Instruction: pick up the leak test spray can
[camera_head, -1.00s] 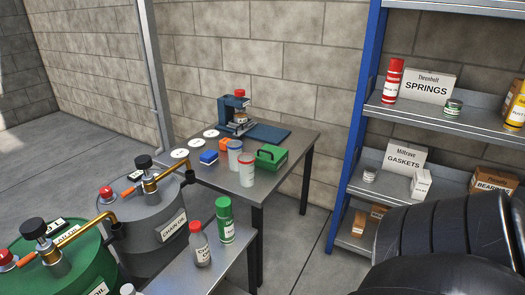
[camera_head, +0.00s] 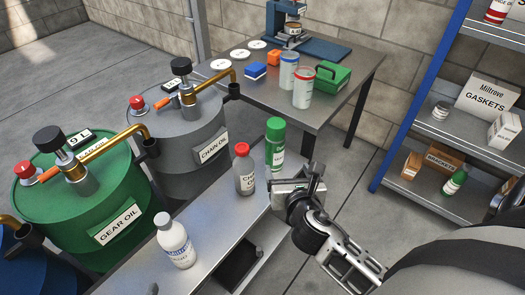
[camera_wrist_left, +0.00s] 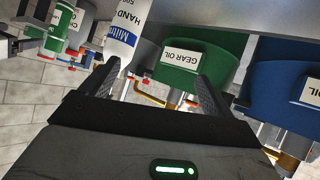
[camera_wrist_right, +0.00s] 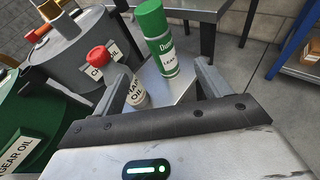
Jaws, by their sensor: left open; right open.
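The leak test spray can (camera_head: 275,145), green with a white label, stands upright at the far end of the grey bench, beside the red-capped chain oil bottle (camera_head: 244,170). In the right wrist view the can (camera_wrist_right: 157,38) stands beyond and between my open fingers, with "LEAK" on its label. My right gripper (camera_head: 292,186) is open and empty, close in front of the can and slightly right of it, with no contact that I can see. My left gripper (camera_wrist_left: 157,80) is open and empty in its wrist view, near the white hand bottle (camera_wrist_left: 124,35).
The white bottle (camera_head: 175,241) stands nearer on the bench (camera_head: 215,222). Green (camera_head: 88,210) and grey (camera_head: 188,142) drums with brass taps line its left. A table (camera_head: 325,105) with two canisters and a green box stands behind. The shelf rack (camera_head: 420,95) is at right.

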